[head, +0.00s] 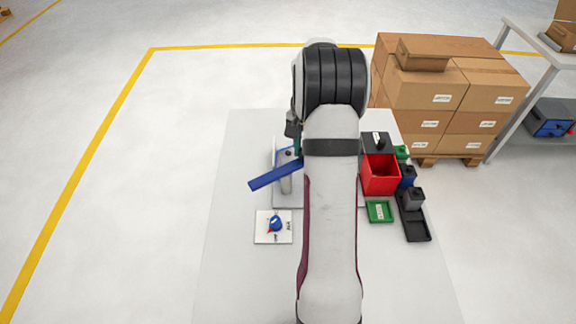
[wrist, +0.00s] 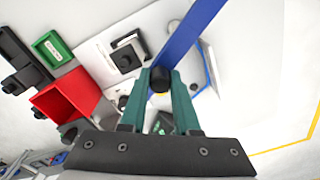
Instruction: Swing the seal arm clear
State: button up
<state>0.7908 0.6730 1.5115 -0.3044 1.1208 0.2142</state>
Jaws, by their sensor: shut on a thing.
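The seal arm (head: 268,178) is a long blue bar. In the head view it points to the lower left from the fixture, with its inner end hidden by my arm. It also shows in the wrist view (wrist: 187,35), running from the top edge down to my fingertips. My gripper (wrist: 160,78) has teal fingers shut on a black round knob (wrist: 158,83) at the near end of the bar. In the head view only a sliver of my gripper (head: 297,145) shows beside my arm. The pale fixture plate (head: 290,200) lies under the bar, partly hidden.
To the right stand a red bin (head: 381,175), a green tray (head: 380,212) and a black tray (head: 415,228). Stacked cartons (head: 430,95) stand behind. The table's left side is clear.

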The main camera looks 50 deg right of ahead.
jog(key=shift+w, duration=0.65)
jog(key=shift+w, duration=0.75)
jog(key=shift+w+a, duration=0.3)
jog(key=shift+w, duration=0.25)
jog(key=shift+w+a, duration=0.4)
jog(key=shift+w, duration=0.15)
